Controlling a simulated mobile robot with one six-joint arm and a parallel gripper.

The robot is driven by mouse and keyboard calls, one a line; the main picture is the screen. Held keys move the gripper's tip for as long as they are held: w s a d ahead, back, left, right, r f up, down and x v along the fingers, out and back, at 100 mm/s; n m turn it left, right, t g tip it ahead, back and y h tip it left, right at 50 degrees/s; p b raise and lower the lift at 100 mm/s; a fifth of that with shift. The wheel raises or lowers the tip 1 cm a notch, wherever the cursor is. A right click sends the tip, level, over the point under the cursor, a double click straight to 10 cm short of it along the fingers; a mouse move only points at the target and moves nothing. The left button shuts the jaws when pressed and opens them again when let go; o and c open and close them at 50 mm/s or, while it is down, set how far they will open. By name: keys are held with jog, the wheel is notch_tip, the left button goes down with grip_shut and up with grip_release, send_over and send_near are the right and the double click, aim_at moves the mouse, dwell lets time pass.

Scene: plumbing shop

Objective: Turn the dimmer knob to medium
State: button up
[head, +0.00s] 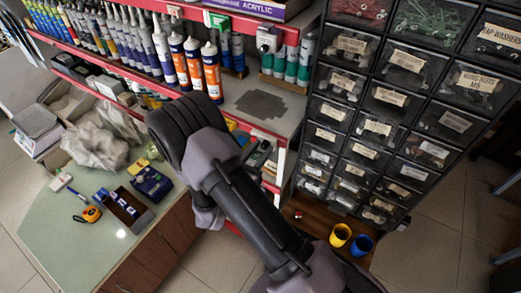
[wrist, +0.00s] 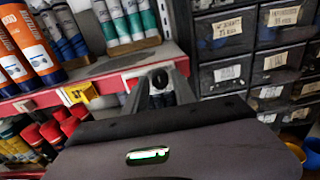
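In the wrist view, a round black knob (wrist: 160,78) on a pale plate is fixed to the red front edge of a shelf; I take it for the dimmer knob. My gripper (wrist: 162,88) points at it, with one grey finger on each side and the knob showing in the gap between them. The fingers look open; I cannot tell whether they touch the knob. The knob's setting cannot be read. In the head view, my arm crosses the middle and the fingertips are not clear.
Teal tubes (wrist: 125,20) and orange tubes (wrist: 28,45) stand on the shelf above the knob. Black parts drawers (head: 380,100) are close on the right. A yellow cup (head: 340,235) and a blue cup (head: 361,245) stand low. A green-topped counter (head: 60,225) is at left.

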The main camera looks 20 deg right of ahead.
jog(key=shift+c, duration=0.4)
grip_shut()
jog(key=shift+f, duration=0.1)
